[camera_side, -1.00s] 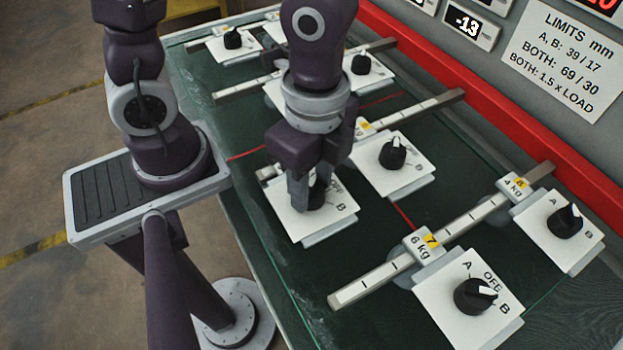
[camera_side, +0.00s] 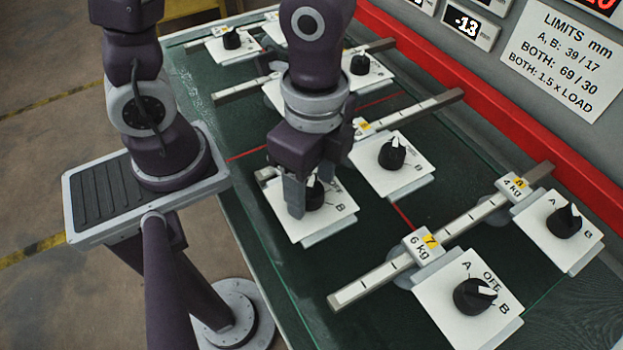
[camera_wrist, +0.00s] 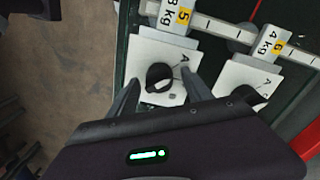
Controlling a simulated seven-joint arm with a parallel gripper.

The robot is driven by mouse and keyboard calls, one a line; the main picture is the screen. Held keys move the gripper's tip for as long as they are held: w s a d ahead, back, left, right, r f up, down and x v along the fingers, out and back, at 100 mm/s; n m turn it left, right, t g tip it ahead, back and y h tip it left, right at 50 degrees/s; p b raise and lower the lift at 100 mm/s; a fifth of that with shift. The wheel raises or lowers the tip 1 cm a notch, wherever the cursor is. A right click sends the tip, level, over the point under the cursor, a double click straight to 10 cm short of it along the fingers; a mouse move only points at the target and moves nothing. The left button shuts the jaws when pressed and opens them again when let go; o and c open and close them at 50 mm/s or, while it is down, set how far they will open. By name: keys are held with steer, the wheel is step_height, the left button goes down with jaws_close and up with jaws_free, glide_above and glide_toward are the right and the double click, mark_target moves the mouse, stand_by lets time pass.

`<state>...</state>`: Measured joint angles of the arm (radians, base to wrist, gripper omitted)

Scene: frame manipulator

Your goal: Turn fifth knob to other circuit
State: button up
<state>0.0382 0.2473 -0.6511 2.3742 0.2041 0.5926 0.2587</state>
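The fifth knob (camera_side: 315,194) is black with a white pointer, on a white plate (camera_side: 325,228). In the side view its pointer faces up the picture, away from the visible OFF and B labels; my gripper covers the A spot. In the wrist view the knob (camera_wrist: 159,77) sits below the yellow 5 tag (camera_wrist: 184,16) and the 3 kg block, with an A label to its upper right. My gripper (camera_side: 311,190) is low over this plate. Its fingers are spread on either side of the knob, with gaps visible in the wrist view (camera_wrist: 162,82).
Knob six (camera_side: 392,153) is close behind to the right. Knob seven (camera_side: 475,294) and another knob (camera_side: 565,221) are at the right. A slotted rail with a 6 kg block (camera_side: 422,249) runs between. A red-edged panel (camera_side: 480,95) bounds the back.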

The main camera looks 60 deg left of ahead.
mark_target(313, 183)
step_height(313, 183, up, 7)
steer(key=shift+w+a+r, duration=0.1)
steer(key=s+a+r+n+t, duration=0.2)
steer(key=a+r+n+t, duration=0.4)
steer(key=a+n, duration=0.6)
steer(key=shift+a+r+n, duration=0.3)
steer(key=shift+r, duration=0.15)
